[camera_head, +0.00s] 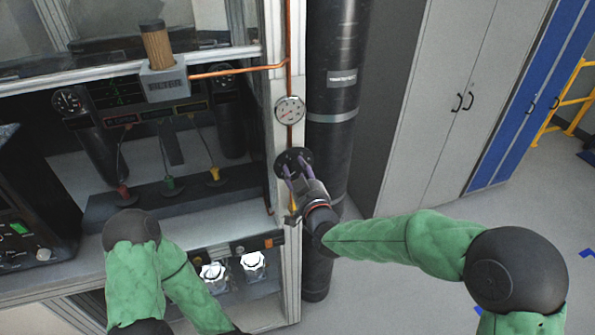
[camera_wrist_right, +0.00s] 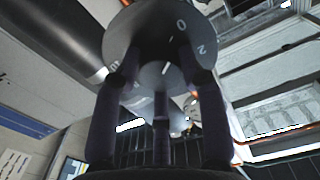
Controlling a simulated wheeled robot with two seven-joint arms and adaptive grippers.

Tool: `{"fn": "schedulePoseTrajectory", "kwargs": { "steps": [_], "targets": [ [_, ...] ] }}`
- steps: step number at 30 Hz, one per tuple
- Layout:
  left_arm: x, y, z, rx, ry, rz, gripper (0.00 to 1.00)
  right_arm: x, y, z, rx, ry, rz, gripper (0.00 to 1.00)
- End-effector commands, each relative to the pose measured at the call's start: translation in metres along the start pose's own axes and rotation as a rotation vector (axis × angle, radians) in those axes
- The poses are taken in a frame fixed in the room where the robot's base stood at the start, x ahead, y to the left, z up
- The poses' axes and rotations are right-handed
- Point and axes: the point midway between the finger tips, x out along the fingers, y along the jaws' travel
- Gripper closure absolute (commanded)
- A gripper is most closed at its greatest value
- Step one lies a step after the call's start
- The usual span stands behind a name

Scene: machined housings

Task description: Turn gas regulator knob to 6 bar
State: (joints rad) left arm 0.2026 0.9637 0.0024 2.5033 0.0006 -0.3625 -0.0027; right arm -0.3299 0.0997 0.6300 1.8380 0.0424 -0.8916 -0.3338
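The regulator knob (camera_head: 293,157) is a dark round piece on the light frame post, below a round pressure gauge (camera_head: 290,110). In the right wrist view the knob (camera_wrist_right: 150,22) shows a dark face with pale marks, among them 0 and 2; other marks are partly hidden. My right gripper (camera_head: 294,171) is at the knob, its purple fingers spread apart and reaching its face. In the wrist view the fingers (camera_wrist_right: 160,75) stand around the knob's middle part; whether they press on it is not clear. The gauge reading is too small to tell. My left gripper is out of view.
A copper pipe (camera_head: 235,71) runs to the post from a filter block (camera_head: 165,82). A black cylinder (camera_head: 334,130) stands right behind the post. Grey cabinets (camera_head: 450,100) are farther right. Two white-capped valves (camera_head: 253,264) sit low, near my left arm.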

Motion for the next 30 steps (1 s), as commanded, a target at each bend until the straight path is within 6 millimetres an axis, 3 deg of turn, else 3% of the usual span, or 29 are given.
{"fn": "schedulePoseTrajectory", "kwargs": {
  "steps": [1,2,14,30],
  "targets": [
    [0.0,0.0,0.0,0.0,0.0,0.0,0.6,0.0,0.0,0.0,0.0,-0.001,0.0,0.83],
    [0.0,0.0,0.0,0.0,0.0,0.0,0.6,0.0,0.0,0.0,0.0,-0.001,0.0,0.92],
    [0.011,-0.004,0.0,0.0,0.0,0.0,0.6,0.0,0.0,0.002,0.05,0.001,0.0,0.92],
    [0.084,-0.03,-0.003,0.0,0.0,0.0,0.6,0.0,0.0,0.006,0.479,0.004,-0.001,0.92]
  ]
}}
